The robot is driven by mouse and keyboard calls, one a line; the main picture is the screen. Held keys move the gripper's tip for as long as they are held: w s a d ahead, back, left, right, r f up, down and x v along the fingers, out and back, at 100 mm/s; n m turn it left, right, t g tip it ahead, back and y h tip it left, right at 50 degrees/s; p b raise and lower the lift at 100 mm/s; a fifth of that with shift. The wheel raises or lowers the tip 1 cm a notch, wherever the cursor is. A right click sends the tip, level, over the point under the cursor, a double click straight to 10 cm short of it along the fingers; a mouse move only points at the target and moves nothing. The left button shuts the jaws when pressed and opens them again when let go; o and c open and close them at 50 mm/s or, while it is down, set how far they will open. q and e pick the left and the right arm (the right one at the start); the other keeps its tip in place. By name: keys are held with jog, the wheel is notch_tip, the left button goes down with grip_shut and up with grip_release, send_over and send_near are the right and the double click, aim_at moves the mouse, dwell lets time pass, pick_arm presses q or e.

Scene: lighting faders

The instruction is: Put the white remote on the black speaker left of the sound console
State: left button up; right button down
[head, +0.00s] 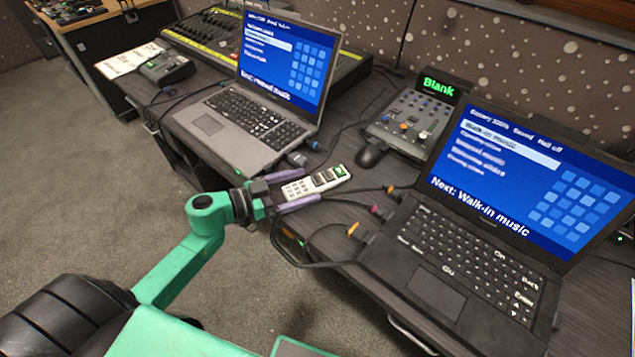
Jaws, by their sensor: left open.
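The white remote (326,180), with rows of small buttons and a dark and green part at its far end, lies on the dark table between the two laptops. My left gripper (312,187) is open, with its pale purple fingers on either side of the remote; whether they touch it I cannot tell. My right gripper is not in view. A large console (209,33) with a yellow-green strip stands at the back, behind the left laptop. I cannot make out a black speaker for certain.
A grey laptop (207,123) stands left of the remote and a black laptop (436,292) right. A fader unit (407,126) and a black mouse (371,156) are behind it. Cables cross the table around the gripper. A small dark box (167,69) and white papers (121,62) lie far left.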

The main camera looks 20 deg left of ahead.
aim_at(318, 183)
pick_arm(q)
jog(key=x, duration=0.2)
jog(key=shift+w+d+f, duration=0.1)
jog(key=shift+w+d, duration=0.05)
jog(key=shift+w, duration=0.05)
grip_shut()
